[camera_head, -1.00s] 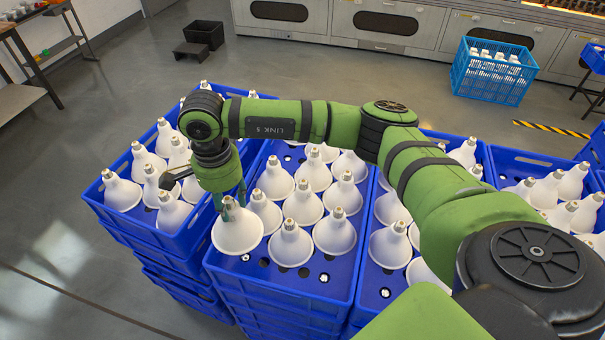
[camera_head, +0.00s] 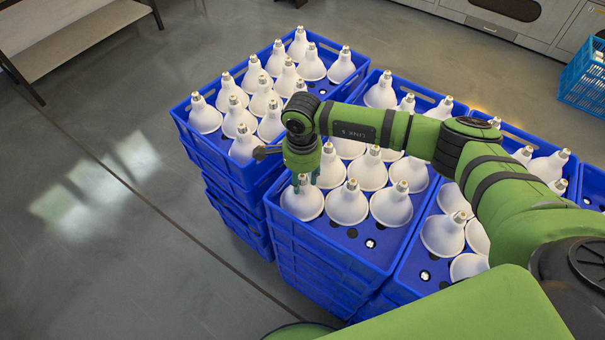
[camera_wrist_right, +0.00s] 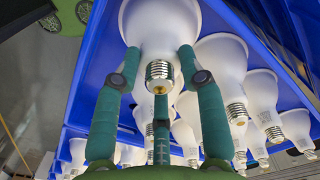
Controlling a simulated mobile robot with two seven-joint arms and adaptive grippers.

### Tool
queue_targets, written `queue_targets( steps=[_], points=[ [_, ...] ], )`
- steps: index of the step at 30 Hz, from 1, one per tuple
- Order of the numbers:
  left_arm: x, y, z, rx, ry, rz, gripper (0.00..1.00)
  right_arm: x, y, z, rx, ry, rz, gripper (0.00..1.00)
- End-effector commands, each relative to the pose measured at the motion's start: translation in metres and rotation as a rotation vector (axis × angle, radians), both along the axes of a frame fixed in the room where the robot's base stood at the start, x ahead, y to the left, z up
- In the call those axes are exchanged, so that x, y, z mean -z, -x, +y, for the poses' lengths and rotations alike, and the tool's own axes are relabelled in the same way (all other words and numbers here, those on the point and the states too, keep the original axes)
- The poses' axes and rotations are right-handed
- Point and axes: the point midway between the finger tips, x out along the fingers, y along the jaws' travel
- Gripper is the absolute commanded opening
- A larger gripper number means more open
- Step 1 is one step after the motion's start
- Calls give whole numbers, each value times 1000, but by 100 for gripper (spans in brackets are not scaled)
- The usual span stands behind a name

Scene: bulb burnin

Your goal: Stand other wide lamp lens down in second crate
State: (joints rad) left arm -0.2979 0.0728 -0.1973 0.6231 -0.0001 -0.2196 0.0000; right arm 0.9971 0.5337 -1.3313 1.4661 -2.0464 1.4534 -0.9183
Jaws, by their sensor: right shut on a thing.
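My right gripper (camera_head: 304,181) is shut on the neck of a white wide lamp (camera_head: 302,203), base up and lens down, at the near left corner of the second blue crate (camera_head: 340,262) from the left. In the right wrist view my fingers (camera_wrist_right: 160,85) close on both sides of the lamp (camera_wrist_right: 160,30), its metal screw base between them. I cannot tell whether its lens touches the crate floor. Similar lamps (camera_head: 347,205) stand base up beside it and behind it. My left gripper is not in view.
A fuller blue crate (camera_head: 215,150) of lamps stands on the left, and another lamp crate (camera_head: 420,285) on the right. The second crate has bare floor along its near side. A light-blue basket (camera_head: 583,80) stands at the far right. Floor at left is open.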

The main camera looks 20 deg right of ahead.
Motion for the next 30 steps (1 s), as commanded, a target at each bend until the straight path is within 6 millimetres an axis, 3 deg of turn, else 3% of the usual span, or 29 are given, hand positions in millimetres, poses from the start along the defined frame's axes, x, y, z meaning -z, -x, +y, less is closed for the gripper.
queue_targets(
  steps=[12, 13, 15, 25, 30],
  points=[
    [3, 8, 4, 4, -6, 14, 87, 8, 0, 0, -1, -1, -2, 0],
    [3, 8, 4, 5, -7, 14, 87, 8, 0, 0, -1, 0, -1, 44],
    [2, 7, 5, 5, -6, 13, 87, 7, 0, 0, 0, 0, -1, 65],
    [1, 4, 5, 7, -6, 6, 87, 6, 0, 0, 0, 0, -1, 65],
    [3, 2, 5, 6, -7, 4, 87, -6, -2, 0, -1, -1, -5, 65]
  ],
)
